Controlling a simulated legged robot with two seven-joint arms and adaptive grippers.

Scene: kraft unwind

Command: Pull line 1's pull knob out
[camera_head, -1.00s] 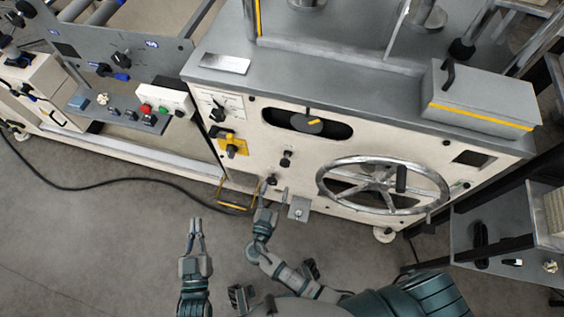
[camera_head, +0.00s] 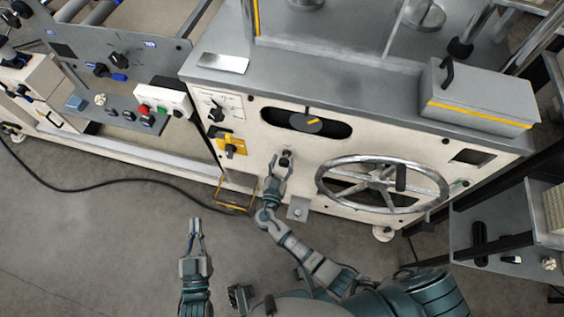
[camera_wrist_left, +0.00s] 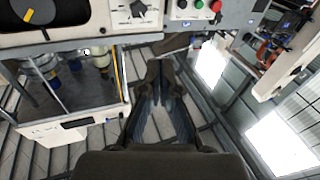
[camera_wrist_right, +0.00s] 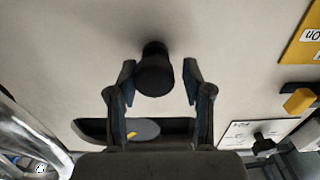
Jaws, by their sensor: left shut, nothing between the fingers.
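A black round pull knob (camera_wrist_right: 153,76) sticks out of the cream machine panel; it also shows in the head view (camera_head: 286,154). I cannot read a line number on it. My right gripper (camera_head: 279,163) is open at the knob. In the right wrist view its fingertips (camera_wrist_right: 159,70) stand on either side of the knob, with gaps visible on both sides. My left gripper (camera_head: 195,223) is shut and empty, low over the floor and left of the right arm. Its closed fingers also show in the left wrist view (camera_wrist_left: 161,75).
A large handwheel (camera_head: 345,163) stands right of the knob. A cable (camera_head: 95,185) lies on the floor. A yellow wire bracket (camera_head: 222,200) hangs low.

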